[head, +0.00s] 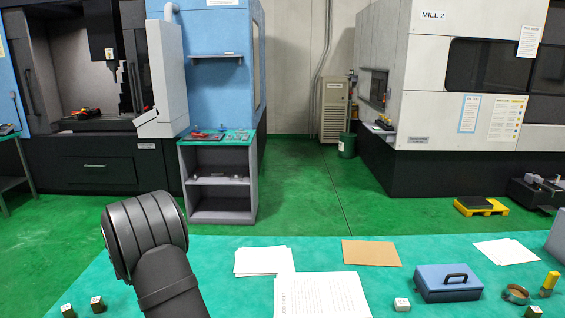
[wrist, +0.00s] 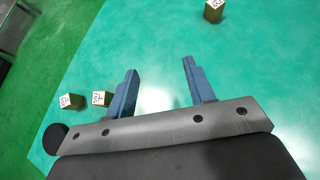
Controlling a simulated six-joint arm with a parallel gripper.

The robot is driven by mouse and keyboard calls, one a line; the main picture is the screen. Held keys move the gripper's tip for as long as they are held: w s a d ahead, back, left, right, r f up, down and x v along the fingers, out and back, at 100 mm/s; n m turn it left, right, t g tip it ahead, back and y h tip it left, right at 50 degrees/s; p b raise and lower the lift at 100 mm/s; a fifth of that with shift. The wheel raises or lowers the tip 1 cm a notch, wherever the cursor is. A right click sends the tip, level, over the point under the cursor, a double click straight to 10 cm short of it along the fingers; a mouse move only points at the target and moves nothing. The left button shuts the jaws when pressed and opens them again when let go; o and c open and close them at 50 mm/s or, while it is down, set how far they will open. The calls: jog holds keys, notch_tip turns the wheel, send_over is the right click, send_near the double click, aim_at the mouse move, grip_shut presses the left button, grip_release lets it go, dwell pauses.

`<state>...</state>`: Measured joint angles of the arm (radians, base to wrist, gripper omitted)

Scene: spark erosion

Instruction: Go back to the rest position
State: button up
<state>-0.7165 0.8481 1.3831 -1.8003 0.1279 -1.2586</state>
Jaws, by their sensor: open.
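My gripper (wrist: 162,95) shows in the wrist view with its two blue-grey fingers apart and nothing between them. It is above the green table top (wrist: 240,60). In the head view a black part of my arm stands at the lower left, and the gripper itself is out of that picture. Small marked blocks lie on the table: two to the left of the fingers in the wrist view, one (wrist: 71,101) and another (wrist: 102,98), and a third (wrist: 213,11) at the top, beyond the fingertips.
On the green table (head: 225,300) lie white papers (head: 262,261), a brown sheet (head: 371,253), a blue box with a black handle (head: 448,283), a metal ring (head: 516,294), a yellow-handled tool (head: 549,283) and a small white block (head: 402,304). Machines and a grey shelf stand beyond the table.

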jog(key=w+d+r+m+t+h, duration=0.1)
jog(key=w+d+m+h, duration=0.1)
jog(key=d, duration=1)
jog(key=w+d+r+m+h, duration=0.1)
jog(key=w+d+m+h, duration=0.1)
jog(key=d, duration=1)
jog(key=shift+d+m+t, duration=0.4)
jog(key=shift+m, duration=0.1)
